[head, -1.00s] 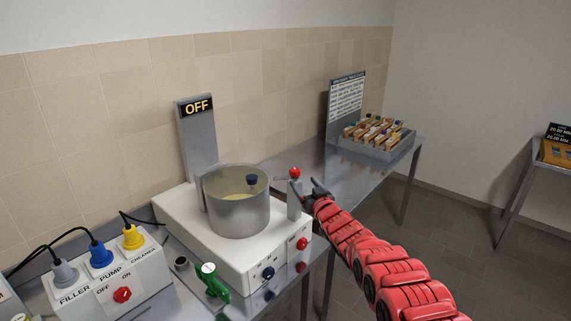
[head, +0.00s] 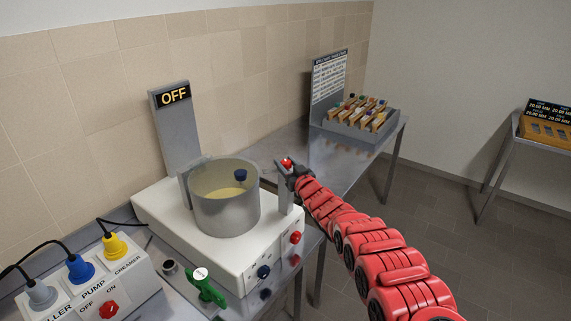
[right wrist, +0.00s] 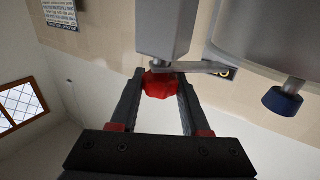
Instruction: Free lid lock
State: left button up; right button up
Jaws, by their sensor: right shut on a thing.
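A round grey tank (head: 225,210) with a see-through lid and a dark blue lid knob (head: 240,175) sits on a white machine (head: 165,225). Beside its right edge stands a grey post (head: 286,198) with a red knob (head: 287,162) on top. My right gripper (head: 290,169) is shut on the red knob. In the right wrist view the red knob (right wrist: 160,86) is between both fingers, and a grey lever (right wrist: 195,67) runs from it toward the tank (right wrist: 270,35). The post (right wrist: 165,30) is right by it. My left gripper is out of view.
An OFF sign (head: 174,95) stands behind the tank. A control box (head: 100,280) with coloured plugs and a green-handled thing (head: 206,288) are at the front left. Red and blue knobs are on the machine's front.

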grip_shut()
dwell(1.0)
